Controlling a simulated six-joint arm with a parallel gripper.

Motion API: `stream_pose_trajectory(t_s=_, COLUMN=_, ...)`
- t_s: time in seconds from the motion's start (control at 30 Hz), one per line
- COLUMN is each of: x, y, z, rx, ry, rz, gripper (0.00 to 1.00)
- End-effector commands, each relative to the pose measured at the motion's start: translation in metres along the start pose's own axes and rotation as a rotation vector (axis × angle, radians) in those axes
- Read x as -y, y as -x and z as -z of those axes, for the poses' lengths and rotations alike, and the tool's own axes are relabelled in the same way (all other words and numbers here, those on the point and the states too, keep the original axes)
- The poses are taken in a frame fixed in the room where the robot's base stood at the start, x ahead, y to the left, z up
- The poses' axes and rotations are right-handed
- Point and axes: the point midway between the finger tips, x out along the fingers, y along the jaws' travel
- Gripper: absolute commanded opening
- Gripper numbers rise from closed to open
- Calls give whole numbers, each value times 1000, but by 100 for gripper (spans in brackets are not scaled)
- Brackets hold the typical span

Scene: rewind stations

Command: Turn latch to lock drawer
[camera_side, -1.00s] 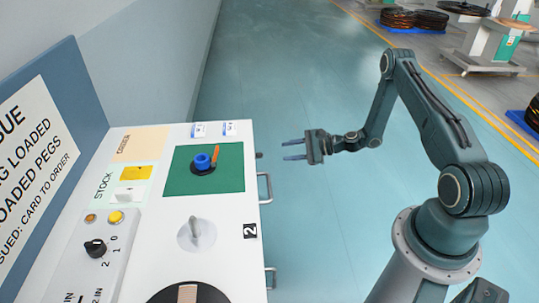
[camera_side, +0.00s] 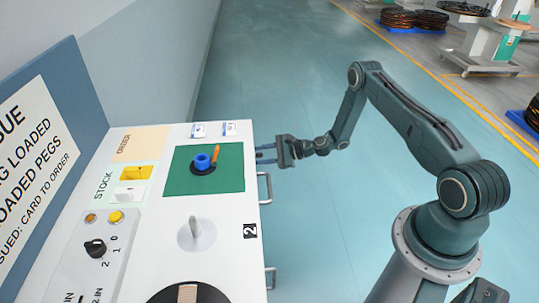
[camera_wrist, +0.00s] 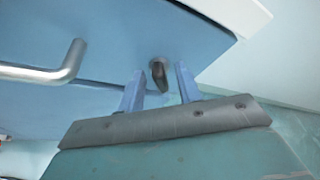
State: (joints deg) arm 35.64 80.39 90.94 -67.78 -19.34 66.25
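The latch (camera_wrist: 158,74) is a small dark knob on the front face of the bench, seen in the wrist view between my fingertips. My gripper (camera_wrist: 158,82) is open, with one blue finger on each side of the latch; I cannot tell whether either finger touches it. In the side view my gripper (camera_side: 264,154) is at the bench's right edge, and its fingertips hide the latch. The drawer handle (camera_wrist: 45,70) is a metal bar left of the latch in the wrist view; it also shows in the side view (camera_side: 267,188). The drawer appears closed.
A second handle (camera_side: 272,278) is nearer the camera. The floor (camera_side: 330,230) right of the bench is clear.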

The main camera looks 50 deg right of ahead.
Motion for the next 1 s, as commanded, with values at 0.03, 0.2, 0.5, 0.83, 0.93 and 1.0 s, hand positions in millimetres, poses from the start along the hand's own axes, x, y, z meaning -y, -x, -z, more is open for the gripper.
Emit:
stream_pose_trajectory(t_s=0.03, x=0, y=0, z=0, rx=0, ry=0, rz=0, gripper=35)
stream_pose_trajectory(t_s=0.2, x=0, y=0, z=0, rx=0, ry=0, rz=0, gripper=15)
stream_pose_trajectory(t_s=0.5, x=0, y=0, z=0, rx=0, ry=6, rz=3, gripper=1)
stream_pose_trajectory(t_s=0.83, x=-2, y=0, z=0, rx=0, ry=97, rz=41, gripper=1)
stream_pose_trajectory(t_s=0.93, x=-2, y=0, z=0, rx=1, ry=151, rz=64, gripper=1)
stream_pose_trajectory(t_s=1.0, x=-3, y=0, z=0, rx=0, ry=194, rz=81, gripper=1)
